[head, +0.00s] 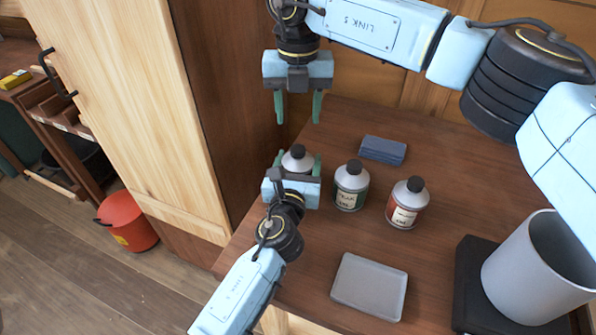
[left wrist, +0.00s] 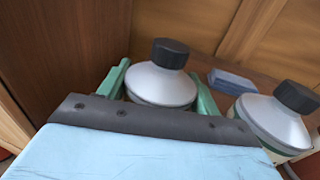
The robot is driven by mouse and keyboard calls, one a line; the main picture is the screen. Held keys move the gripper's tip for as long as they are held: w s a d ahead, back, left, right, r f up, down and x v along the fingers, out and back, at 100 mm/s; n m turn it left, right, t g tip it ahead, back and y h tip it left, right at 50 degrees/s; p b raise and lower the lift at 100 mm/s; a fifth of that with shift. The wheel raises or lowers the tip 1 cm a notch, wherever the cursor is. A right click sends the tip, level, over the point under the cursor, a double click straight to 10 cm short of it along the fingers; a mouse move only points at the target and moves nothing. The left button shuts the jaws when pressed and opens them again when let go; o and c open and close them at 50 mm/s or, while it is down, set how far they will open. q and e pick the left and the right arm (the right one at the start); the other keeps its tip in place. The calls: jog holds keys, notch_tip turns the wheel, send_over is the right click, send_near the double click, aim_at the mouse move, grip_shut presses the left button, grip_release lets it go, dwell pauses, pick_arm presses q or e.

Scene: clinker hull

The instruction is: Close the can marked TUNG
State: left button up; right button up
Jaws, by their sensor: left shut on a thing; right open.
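Three grey cans with black caps stand on the brown bench. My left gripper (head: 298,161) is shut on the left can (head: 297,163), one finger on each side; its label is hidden. This can (left wrist: 160,84) also shows between the green fingers in the left wrist view, with its cap (left wrist: 170,53) on top. The middle can (head: 351,186) has a green label and the right can (head: 407,204) a red and cream one. Their small lettering is hard to read, so I cannot tell which is marked TUNG. My right gripper (head: 298,120) is open and empty, above and behind the left can.
A blue-grey block (head: 383,150) lies behind the cans. A shallow grey tray (head: 369,286) lies in front of them. A large grey cylinder (head: 533,270) stands on a black base at right. A tall wooden cabinet (head: 120,90) borders the bench at left. A red bucket (head: 127,222) is on the floor.

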aim_at(298, 148)
pick_arm(q)
grip_shut()
pick_arm(e)
jog(key=n, duration=1.3)
jog(key=shift+n, duration=0.3)
jog(key=shift+f, duration=4.05)
